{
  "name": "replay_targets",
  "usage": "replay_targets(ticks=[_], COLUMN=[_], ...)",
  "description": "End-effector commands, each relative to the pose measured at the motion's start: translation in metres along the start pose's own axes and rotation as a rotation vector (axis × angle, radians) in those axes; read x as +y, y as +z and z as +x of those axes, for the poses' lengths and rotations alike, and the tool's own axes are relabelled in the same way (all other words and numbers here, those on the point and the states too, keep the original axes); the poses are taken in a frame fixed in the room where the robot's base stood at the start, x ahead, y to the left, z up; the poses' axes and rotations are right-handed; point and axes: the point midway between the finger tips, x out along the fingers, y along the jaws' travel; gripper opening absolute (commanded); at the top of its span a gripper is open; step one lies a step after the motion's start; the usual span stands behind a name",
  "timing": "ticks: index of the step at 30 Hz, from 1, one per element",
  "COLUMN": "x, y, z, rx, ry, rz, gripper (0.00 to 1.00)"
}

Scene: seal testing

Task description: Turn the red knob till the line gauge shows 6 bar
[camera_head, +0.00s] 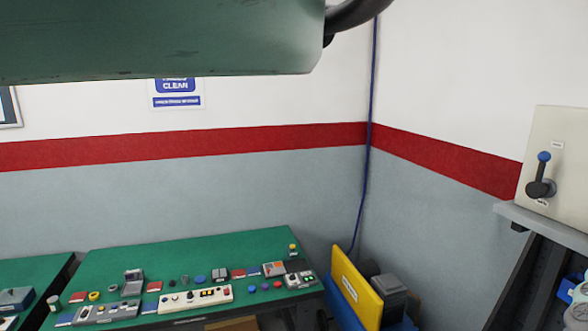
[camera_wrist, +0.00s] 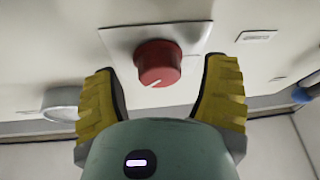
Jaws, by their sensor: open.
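The red knob (camera_wrist: 157,64) shows in the wrist view, on a pale square plate (camera_wrist: 190,40) on a light panel. A white pointer line is on its face, toward the lower left. My gripper (camera_wrist: 160,85) is open, with its yellow ribbed fingers on the left and right of the knob. Gaps show between the knob and both fingers; depth and contact are hard to tell. No line gauge reading is visible in either view. The head view does not show the red knob or the gripper.
A round metal-rimmed part (camera_wrist: 61,104) is left of the knob, and a small label (camera_wrist: 256,36) is right. The head view shows a green bench (camera_head: 215,252) with several control boxes, a yellow panel (camera_head: 355,290), and a wall box with a blue-tipped lever (camera_head: 541,176).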

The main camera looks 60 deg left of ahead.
Motion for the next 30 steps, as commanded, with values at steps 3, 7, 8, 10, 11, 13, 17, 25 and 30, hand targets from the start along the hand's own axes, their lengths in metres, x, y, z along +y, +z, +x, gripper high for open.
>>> replay_targets(ticks=[3, 7, 8, 10, 11, 13, 17, 25, 30], x=[-0.0019, -0.0014, -0.0014, -0.0014, -0.0014, -0.0013, -0.0011, -0.0004, -0.0002], y=[-0.0014, -0.0021, -0.0021, -0.002, -0.0019, -0.0018, -0.0017, -0.0013, -0.0012], z=[0.0056, 0.0079, 0.008, 0.0079, 0.0079, 0.0078, 0.0077, 0.0078, 0.0078], rx=[0.002, 0.003, 0.002, 0.002, 0.002, 0.002, 0.002, 0.001, 0.001], ry=[-0.002, -0.001, -0.001, -0.001, -0.001, -0.001, -0.001, 0.0, 0.0], rz=[0.002, 0.003, 0.003, 0.003, 0.003, 0.003, 0.002, 0.001, 0.001], gripper=[0.74, 0.74, 0.74, 0.74, 0.74, 0.74, 0.67, 0.39, 0.22])
